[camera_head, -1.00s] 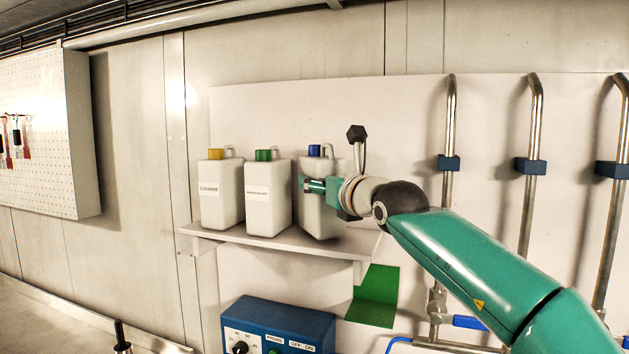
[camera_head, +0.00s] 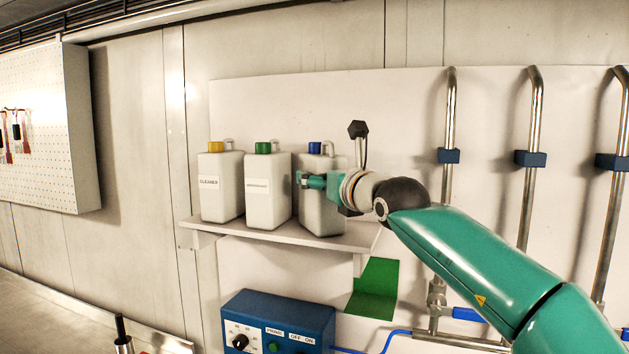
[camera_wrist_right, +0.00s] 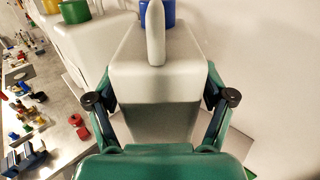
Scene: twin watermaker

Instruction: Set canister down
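The canister with the blue cap (camera_head: 322,212) is upright at the right end of the wall shelf (camera_head: 290,235). Its base is at the shelf top; I cannot tell if it bears fully on it. My right gripper (camera_head: 309,181) reaches in from the right, with its fingers around the canister body. In the right wrist view, the fingers lie against both sides of the white canister (camera_wrist_right: 158,80), below its handle and blue cap. My left gripper is not in view.
A yellow-capped canister labelled CLEANER (camera_head: 221,190) and a green-capped canister (camera_head: 267,192) stand to the left on the shelf. A blue control box (camera_head: 278,322) and a green panel (camera_head: 375,290) are below. Vertical pipes (camera_head: 448,190) stand at the right.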

